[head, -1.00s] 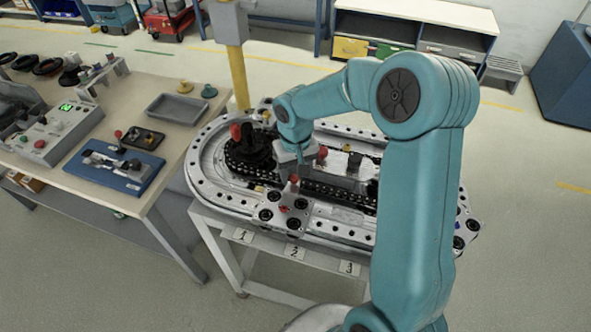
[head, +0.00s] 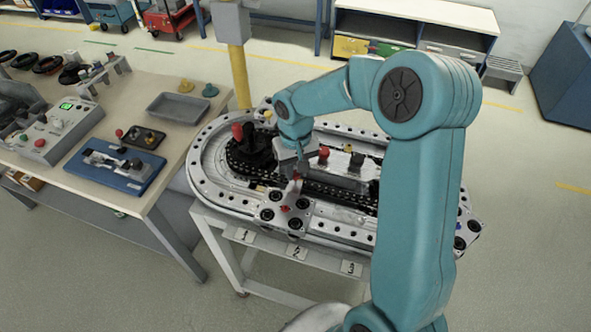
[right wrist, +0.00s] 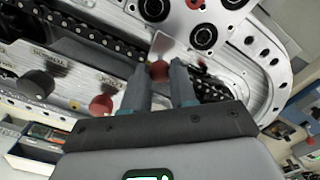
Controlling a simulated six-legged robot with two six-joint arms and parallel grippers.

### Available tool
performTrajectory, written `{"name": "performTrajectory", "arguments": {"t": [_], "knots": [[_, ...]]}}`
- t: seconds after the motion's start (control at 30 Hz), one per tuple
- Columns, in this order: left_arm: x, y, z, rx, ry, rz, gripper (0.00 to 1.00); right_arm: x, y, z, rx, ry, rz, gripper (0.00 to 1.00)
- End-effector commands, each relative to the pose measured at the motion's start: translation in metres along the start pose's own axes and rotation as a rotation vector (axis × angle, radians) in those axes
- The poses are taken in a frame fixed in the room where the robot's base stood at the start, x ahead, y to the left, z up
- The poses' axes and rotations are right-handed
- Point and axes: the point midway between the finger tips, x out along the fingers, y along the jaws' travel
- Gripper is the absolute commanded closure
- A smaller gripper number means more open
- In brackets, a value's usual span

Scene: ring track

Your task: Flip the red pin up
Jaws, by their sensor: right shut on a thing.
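The red pin (right wrist: 158,72) shows in the right wrist view as a small red knob between my two grey fingertips, beside a metal plate with black rollers. My right gripper (right wrist: 160,85) is shut on it. In the head view my right gripper (head: 296,173) reaches down to the near side of the ring track (head: 205,180), just above the silver block with black rollers (head: 284,213). There the fingers mostly hide the pin, and I cannot tell its tilt. My left gripper is not in view.
A red knob (head: 323,153) and a black knob (head: 357,158) stand close right of the gripper. A larger red knob (head: 237,131) on a black mount stands to its left. A workbench (head: 150,185) with a grey tray (head: 176,107) is at the left.

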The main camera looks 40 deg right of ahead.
Motion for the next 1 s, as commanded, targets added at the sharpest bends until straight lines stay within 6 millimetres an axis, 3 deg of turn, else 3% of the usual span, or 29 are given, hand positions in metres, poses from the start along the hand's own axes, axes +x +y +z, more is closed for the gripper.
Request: {"name": "performTrajectory", "arguments": {"t": [0.07, 0.1, 0.17, 0.57, 0.67, 1.0], "knots": [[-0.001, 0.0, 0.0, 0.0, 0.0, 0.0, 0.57, -0.004, 0.001, -0.003, 0.003, 0.013, 0.0, 1.0], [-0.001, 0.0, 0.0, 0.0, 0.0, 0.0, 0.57, -0.004, 0.001, -0.004, 0.003, 0.014, 0.0, 0.67], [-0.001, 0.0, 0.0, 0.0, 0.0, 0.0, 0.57, -0.004, 0.001, -0.003, 0.003, 0.013, 0.0, 0.48], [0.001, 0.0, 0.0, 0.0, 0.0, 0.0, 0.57, -0.01, 0.001, -0.003, 0.003, 0.01, 0.0, 0.47], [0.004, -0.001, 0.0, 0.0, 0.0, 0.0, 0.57, -0.027, 0.0, -0.003, 0.004, 0.014, -0.002, 0.47], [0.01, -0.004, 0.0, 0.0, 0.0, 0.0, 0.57, -0.116, 0.001, -0.002, 0.003, 0.016, -0.004, 0.47]]}}
